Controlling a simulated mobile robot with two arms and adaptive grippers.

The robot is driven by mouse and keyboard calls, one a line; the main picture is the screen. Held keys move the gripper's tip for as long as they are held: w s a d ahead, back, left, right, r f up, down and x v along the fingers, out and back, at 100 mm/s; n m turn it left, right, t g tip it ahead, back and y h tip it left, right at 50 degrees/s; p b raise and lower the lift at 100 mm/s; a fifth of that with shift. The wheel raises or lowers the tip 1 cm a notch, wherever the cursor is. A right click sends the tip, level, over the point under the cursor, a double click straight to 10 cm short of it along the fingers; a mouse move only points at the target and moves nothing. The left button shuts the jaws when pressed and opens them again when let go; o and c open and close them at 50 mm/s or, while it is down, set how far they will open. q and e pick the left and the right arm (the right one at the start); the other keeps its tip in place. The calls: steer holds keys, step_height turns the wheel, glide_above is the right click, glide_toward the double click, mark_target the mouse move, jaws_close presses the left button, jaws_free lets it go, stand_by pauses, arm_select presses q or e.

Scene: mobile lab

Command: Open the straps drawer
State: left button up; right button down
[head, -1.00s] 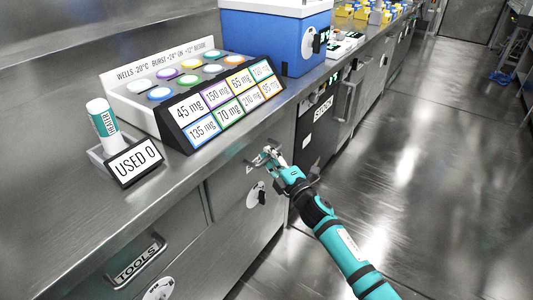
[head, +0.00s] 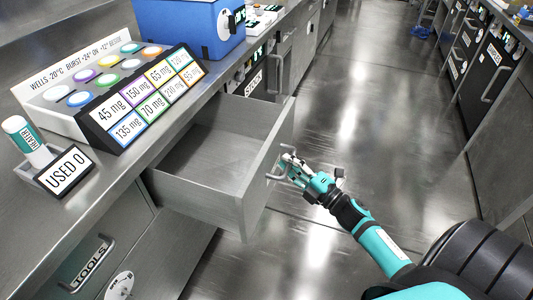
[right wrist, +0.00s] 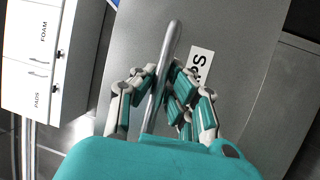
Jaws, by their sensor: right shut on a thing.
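The straps drawer (head: 205,195) is pulled well out from the steel counter in the head view, and the part of its inside that shows is bare. My right gripper (head: 287,165) is at the drawer's front, shut on its handle (head: 277,176). In the right wrist view the fingers of my right gripper (right wrist: 165,90) close around the bar handle (right wrist: 168,60). A white label (right wrist: 201,68) beside it is partly hidden, with only its last letters showing. My left gripper is not in view.
A rack of coloured lids (head: 110,80) with dose labels, a "USED 0" holder (head: 65,172) and a blue box (head: 190,30) stand on the counter. The tools drawer (head: 90,262) below is shut. The floor (head: 370,130) to the right is clear.

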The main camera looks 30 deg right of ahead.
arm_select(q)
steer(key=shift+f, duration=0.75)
arm_select(e)
steer(key=shift+s+d, duration=0.9)
steer(key=shift+s, duration=0.25)
steer(key=c, duration=1.3)
jaws_free()
steer(key=shift+c, duration=0.2)
steer(key=v, duration=1.2)
steer(key=shift+r, duration=0.1)
